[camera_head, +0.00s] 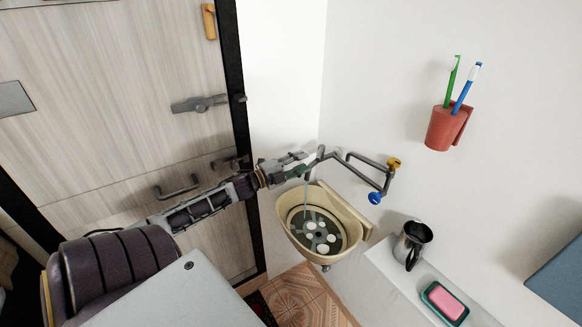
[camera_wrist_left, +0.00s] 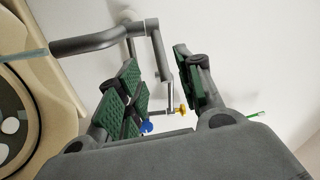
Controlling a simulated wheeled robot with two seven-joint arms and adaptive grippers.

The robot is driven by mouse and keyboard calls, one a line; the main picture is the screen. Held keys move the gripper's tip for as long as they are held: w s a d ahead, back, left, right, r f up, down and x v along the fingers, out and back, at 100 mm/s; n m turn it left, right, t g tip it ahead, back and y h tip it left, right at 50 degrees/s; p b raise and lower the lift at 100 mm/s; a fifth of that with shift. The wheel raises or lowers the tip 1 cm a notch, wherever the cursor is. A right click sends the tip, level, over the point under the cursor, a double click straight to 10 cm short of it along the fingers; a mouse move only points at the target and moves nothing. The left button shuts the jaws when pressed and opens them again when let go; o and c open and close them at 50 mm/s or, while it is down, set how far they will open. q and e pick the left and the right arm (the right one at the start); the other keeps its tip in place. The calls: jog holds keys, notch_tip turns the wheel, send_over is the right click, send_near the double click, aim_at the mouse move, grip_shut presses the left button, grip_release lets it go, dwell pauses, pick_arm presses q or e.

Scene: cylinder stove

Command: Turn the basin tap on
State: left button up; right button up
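The basin tap (camera_head: 352,164) is a grey pipe fixture on the white wall, with a yellow knob (camera_head: 393,163) and a blue knob (camera_head: 375,198). A thin bluish stream runs from its spout toward the cream basin (camera_head: 357,222). My left gripper (camera_head: 308,163) is beside the spout, above the basin's back left. In the left wrist view its green-padded fingers (camera_wrist_left: 158,72) are apart with nothing gripped. The tap pipe (camera_wrist_left: 160,62) shows between and beyond them, as do the blue knob (camera_wrist_left: 147,127) and yellow knob (camera_wrist_left: 183,110). My right gripper is not in view.
A red cup (camera_head: 446,128) with two toothbrushes hangs on the wall. A dark metal jug (camera_head: 411,245) and a pink soap in a green dish (camera_head: 445,302) stand on a white ledge right of the basin. A wooden door (camera_head: 120,90) is at left.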

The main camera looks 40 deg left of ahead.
pick_arm(q)
jog(key=shift+v, duration=1.8)
jog(key=shift+f, duration=0.1)
